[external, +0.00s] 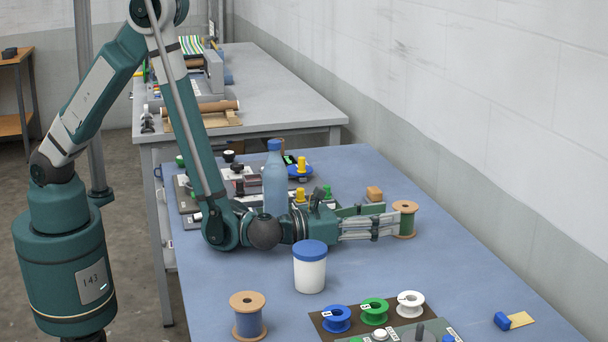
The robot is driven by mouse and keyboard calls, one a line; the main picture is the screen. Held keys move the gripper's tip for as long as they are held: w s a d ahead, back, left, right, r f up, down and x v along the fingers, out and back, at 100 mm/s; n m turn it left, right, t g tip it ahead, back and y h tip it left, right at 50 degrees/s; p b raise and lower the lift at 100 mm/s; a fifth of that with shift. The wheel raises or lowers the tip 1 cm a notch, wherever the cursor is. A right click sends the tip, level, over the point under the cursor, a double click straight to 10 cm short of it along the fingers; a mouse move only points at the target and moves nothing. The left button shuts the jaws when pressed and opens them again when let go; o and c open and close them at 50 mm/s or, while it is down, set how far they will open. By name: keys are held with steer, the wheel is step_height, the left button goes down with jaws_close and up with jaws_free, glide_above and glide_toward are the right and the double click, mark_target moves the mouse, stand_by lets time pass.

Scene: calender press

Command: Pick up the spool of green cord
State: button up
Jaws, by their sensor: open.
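The spool of green cord (404,221) stands upright on the blue table near its right edge, with tan wooden flanges at top and bottom. My gripper (396,226) is low over the table and points right, its fingertips at the spool's left side. The fingers are open and reach up to the spool. I cannot tell whether they touch it or pass around it.
A white jar with a blue lid (310,268) stands just in front of my wrist, and a blue bottle (275,178) just behind it. A spool of blue cord (248,317) and several small reels, including a green one (374,312), are nearer the front.

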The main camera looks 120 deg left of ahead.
mark_target(405, 212)
steer(key=shift+w+a, duration=0.1)
steer(key=shift+a, duration=0.05)
steer(key=shift+b+x, duration=0.5)
steer(key=shift+x, duration=2.45)
steer(key=c, duration=0.9)
